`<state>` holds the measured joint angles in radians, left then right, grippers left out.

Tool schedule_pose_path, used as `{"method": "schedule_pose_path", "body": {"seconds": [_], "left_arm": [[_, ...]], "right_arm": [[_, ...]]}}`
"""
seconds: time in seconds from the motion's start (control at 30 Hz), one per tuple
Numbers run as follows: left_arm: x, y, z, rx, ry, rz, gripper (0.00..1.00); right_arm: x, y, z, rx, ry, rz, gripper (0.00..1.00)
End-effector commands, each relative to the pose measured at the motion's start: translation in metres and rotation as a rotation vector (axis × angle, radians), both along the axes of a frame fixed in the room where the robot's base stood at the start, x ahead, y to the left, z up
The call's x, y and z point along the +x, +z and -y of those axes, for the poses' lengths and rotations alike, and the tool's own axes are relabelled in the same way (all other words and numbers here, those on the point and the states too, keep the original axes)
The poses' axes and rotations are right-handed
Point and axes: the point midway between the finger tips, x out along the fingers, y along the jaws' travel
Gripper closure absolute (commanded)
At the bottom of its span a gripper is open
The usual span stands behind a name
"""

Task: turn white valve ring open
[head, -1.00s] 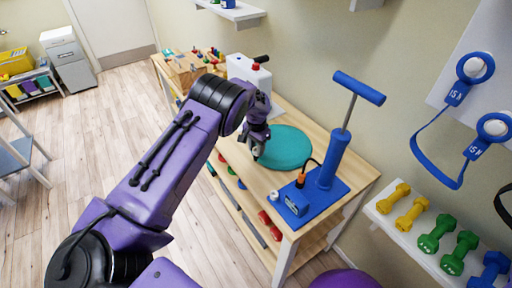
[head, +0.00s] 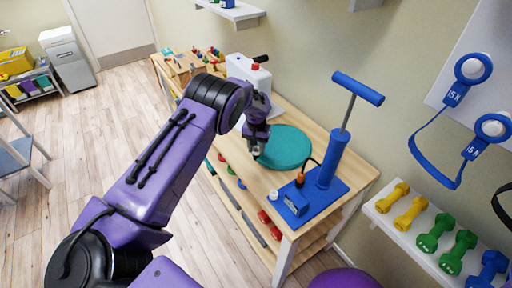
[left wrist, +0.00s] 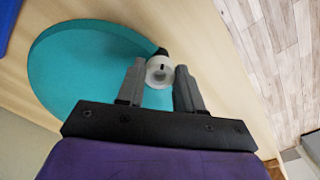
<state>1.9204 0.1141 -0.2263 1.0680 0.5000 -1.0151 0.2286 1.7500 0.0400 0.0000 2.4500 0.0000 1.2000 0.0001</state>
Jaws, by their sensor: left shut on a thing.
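The white valve ring (left wrist: 159,71) shows in the left wrist view between the fingertips of my left gripper (left wrist: 160,78). It sits at the edge of the teal round cushion (left wrist: 80,62), with a small black part (left wrist: 161,51) beside it. The left gripper's two grey fingers are on either side of the ring, shut on it. In the head view, the left gripper (head: 257,152) points down at the near left edge of the teal cushion (head: 287,147), and its fingers mostly hide the ring. My right gripper is not in view.
The cushion lies on a wooden bench (head: 257,184). A blue hand pump (head: 330,162) on a blue base stands to its right, with a small white cap (head: 274,196) nearby. A white box (head: 247,72) stands behind. Dumbbells (head: 437,233) sit on a right shelf.

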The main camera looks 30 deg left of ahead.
Motion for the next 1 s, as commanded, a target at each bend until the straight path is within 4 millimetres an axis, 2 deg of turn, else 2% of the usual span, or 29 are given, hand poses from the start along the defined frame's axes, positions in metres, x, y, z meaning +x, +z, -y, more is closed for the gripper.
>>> {"method": "schedule_pose_path", "body": {"seconds": [0.23,0.27,0.3,0.33,0.67,0.77,1.0], "left_arm": [[0.0013,0.0006,-0.0002,0.000,0.000,0.005,0.94],[0.0013,0.0006,-0.0002,0.000,0.000,0.005,0.58],[0.0012,0.0006,-0.0002,0.000,0.000,0.004,0.45],[0.0011,0.0005,-0.0002,0.000,0.000,0.004,0.38],[0.0002,-0.0002,-0.0003,0.001,-0.032,0.001,0.38],[0.0002,-0.0005,-0.0004,0.002,-0.133,0.001,0.38],[0.0002,-0.0006,0.0000,0.003,-0.548,-0.001,0.38]], "right_arm": [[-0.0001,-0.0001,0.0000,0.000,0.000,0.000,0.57],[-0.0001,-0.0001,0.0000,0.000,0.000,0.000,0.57],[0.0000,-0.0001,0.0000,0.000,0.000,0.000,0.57],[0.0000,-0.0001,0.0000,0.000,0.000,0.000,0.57],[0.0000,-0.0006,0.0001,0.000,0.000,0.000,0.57],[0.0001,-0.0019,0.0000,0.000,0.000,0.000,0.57],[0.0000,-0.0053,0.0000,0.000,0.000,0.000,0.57]]}}
